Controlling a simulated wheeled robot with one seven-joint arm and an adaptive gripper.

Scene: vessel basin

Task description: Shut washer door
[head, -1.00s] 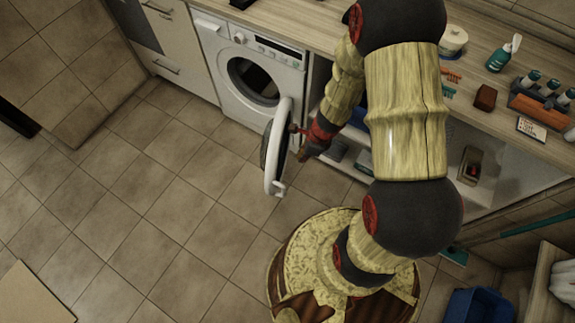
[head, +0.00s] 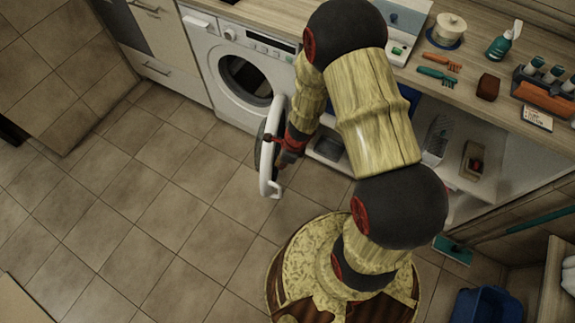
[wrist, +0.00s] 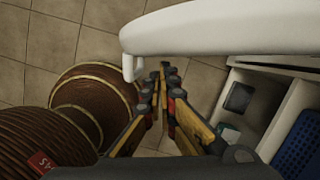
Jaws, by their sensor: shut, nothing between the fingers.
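The washer (head: 205,70) is white and stands under the counter, its round drum opening uncovered. Its door (head: 268,180) stands wide open, swung out from the right side of the front. The door's white rim also spans the top of the wrist view (wrist: 220,32), with a small white hook-like part at its left end. My gripper (head: 283,160) is just right of the door, near its outer end. In the wrist view my gripper (wrist: 166,72) is shut and empty, its tips close to the rim. I cannot tell whether they touch it.
Open shelves (head: 455,182) under the counter lie right of the door. The countertop (head: 405,70) holds a lidded pot, toothbrushes and bottles. A blue bin (head: 485,307) stands at the lower right. The tiled floor (head: 150,220) left of the door is clear.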

